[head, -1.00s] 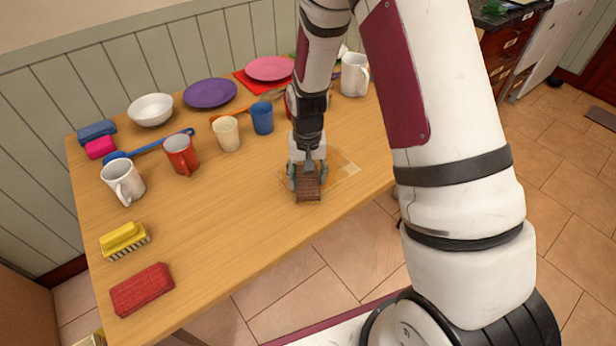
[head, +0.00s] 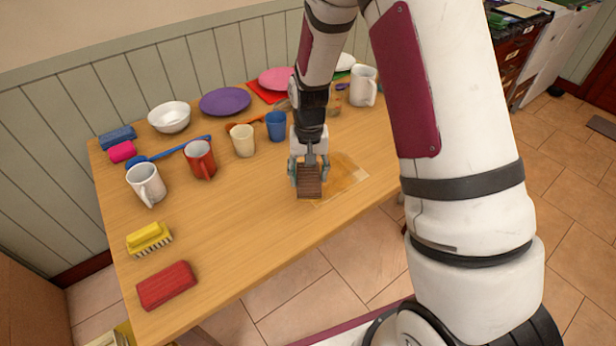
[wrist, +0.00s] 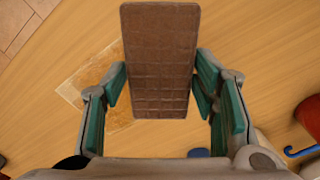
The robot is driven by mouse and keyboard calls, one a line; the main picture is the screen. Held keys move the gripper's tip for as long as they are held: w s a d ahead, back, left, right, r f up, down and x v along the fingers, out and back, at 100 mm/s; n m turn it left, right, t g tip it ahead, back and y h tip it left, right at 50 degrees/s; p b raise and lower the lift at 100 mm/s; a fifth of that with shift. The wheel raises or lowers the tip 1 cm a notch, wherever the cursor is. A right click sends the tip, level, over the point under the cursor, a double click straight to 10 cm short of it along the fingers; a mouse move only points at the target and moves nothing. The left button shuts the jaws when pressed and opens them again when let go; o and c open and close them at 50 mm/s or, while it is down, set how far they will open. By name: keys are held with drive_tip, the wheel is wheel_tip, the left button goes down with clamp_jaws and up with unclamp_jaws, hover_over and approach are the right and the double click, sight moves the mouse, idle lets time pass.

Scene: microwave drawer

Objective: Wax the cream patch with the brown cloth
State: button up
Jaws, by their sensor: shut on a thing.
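My gripper (head: 308,172) is shut on the brown cloth (head: 309,188), a stiff, block-like piece with a grid pattern. In the wrist view the cloth (wrist: 160,62) sits between the two green-padded fingers. The cream patch (head: 347,180) is a thin pale area with uneven brownish marks, flat on the table. The cloth is over or beside the patch's left edge in the head view. In the wrist view the patch (wrist: 88,83) shows left of the cloth, partly hidden by it and a finger. I cannot tell whether the cloth touches the table.
The wooden table (head: 230,225) is clear left of my gripper. A blue cup (head: 276,126), cream cup (head: 243,141), red mug (head: 200,159) and white mug (head: 146,184) stand behind and left. A yellow brush (head: 149,237) and red sponge-like block (head: 167,286) lie at front left.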

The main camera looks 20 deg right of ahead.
drive_tip(key=shift+r+p, duration=0.55)
drive_tip(key=shift+r, duration=0.6)
